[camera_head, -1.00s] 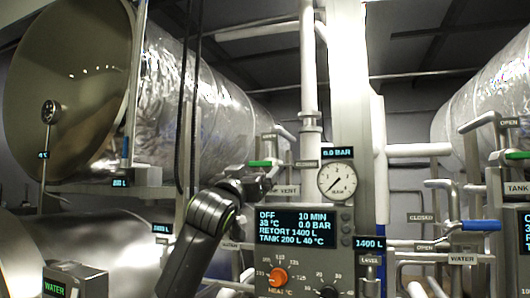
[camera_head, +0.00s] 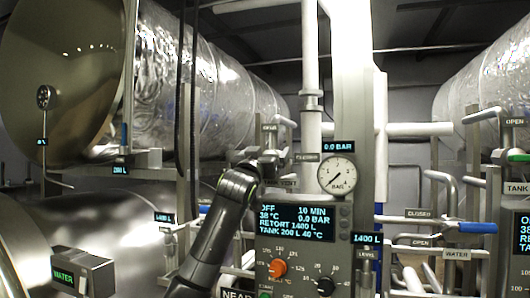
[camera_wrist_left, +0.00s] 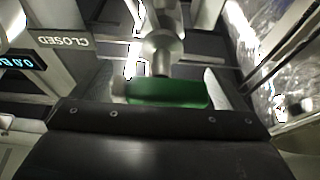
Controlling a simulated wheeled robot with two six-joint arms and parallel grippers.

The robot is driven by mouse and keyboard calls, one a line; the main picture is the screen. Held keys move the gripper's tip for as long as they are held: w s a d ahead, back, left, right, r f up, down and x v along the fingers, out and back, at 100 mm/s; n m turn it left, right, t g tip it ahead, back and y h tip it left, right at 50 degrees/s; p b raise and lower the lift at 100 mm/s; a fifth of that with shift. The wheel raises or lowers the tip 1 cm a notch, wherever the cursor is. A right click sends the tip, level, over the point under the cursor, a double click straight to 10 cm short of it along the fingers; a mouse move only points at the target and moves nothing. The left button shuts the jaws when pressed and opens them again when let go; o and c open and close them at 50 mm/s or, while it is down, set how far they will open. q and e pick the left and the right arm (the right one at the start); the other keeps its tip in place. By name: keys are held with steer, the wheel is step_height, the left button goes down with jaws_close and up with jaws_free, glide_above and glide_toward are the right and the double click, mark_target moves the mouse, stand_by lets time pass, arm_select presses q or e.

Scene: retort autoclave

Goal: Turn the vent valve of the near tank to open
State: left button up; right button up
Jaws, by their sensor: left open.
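The vent valve has a green lever handle (camera_wrist_left: 167,93), seen close up in the left wrist view below a round metal stem (camera_wrist_left: 162,45). My left gripper (camera_head: 264,162) is open, with one finger on each side of the green handle in the wrist view. I cannot tell whether the fingers touch it. In the head view the gripper hides the handle. A CLOSED label (camera_head: 306,157) is to the right of the gripper, an OPEN label (camera_head: 269,127) is above it, and a partly covered VENT label (camera_head: 287,184) is below. My right gripper is not in view.
A pressure gauge (camera_head: 337,175) and a control panel (camera_head: 297,222) with knobs stand just right of my left arm. A vertical white pipe (camera_head: 311,60) rises behind. A blue-handled valve (camera_head: 477,228) and a green-handled one (camera_head: 518,156) are at the right.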

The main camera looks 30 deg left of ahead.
arm_select(q)
steer(key=c, duration=1)
steer(key=shift+s+a+f+n+g+y+b, duration=0.15)
steer(key=shift+n+g+y+b, duration=1.2)
steer(key=shift+n, duration=2.4)
steer(key=shift+w+a+f+n+g+y+b, duration=0.15)
steer(key=shift+n+g+y+b, duration=0.6)
steer(key=shift+n+b, duration=2.1)
steer(key=shift+s+a+f+n+g+y+b, duration=0.2)
steer(key=shift+n+g+y+b, duration=0.9)
steer(key=shift+n, duration=3.5)
steer(key=shift+g+h+p, duration=0.35)
steer(key=shift+g+h, duration=0.05)
steer(key=o, duration=1)
